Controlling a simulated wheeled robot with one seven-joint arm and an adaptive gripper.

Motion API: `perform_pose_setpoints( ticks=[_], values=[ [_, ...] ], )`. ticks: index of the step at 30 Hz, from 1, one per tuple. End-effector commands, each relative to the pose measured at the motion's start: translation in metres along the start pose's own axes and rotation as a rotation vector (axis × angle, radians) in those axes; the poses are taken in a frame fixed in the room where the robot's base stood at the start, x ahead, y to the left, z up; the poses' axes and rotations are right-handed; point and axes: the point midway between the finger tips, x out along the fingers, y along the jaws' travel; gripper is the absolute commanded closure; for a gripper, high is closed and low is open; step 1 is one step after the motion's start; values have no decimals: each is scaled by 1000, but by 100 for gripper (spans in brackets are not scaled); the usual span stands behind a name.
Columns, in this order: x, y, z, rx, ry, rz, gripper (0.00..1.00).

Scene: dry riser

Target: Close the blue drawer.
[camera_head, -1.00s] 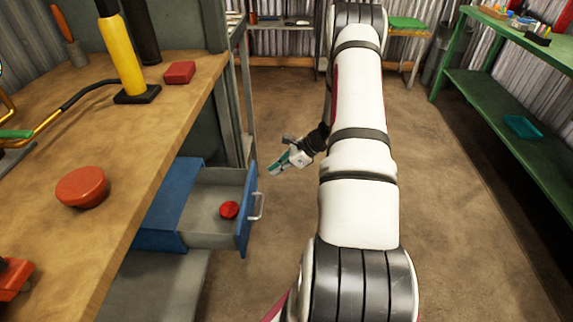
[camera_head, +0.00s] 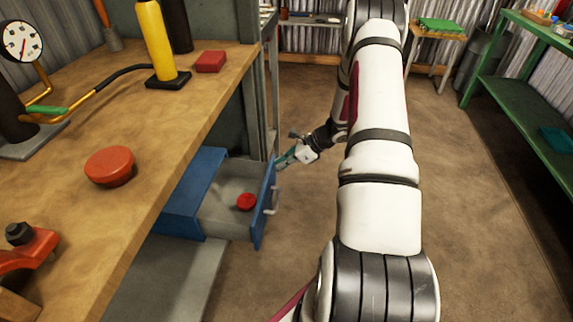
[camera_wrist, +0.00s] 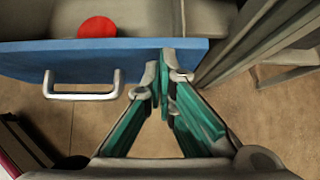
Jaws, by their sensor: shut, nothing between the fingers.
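The blue drawer (camera_head: 264,205) stands open under the wooden workbench, with a silver handle (camera_head: 271,198) on its front. A round red object (camera_head: 246,202) lies inside it. My gripper (camera_head: 284,160) is shut and empty at the far end of the drawer front. In the wrist view, the blue front (camera_wrist: 100,62) runs across the top, with the handle (camera_wrist: 82,92) left of my gripper (camera_wrist: 164,75). The fingertips overlap the right end of the front's edge. Whether they touch it I cannot tell.
On the workbench (camera_head: 150,130) are a round red lid (camera_head: 109,166), a yellow cylinder (camera_head: 155,40), a red block (camera_head: 211,61) and a gauge (camera_head: 21,41). A grey metal post (camera_head: 255,90) stands beyond the drawer. Green shelving (camera_head: 515,90) stands at right. The floor between is clear.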

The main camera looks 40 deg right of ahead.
Motion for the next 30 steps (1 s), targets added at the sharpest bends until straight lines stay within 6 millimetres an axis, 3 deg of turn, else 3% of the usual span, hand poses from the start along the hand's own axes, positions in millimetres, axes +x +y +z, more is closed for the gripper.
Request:
perform_pose_setpoints(
  ticks=[18, 30],
  values=[
    [94, 1, 92, -3, 0, 2, 100],
    [119, 0, 119, 0, 0, 0, 100]
  ],
)
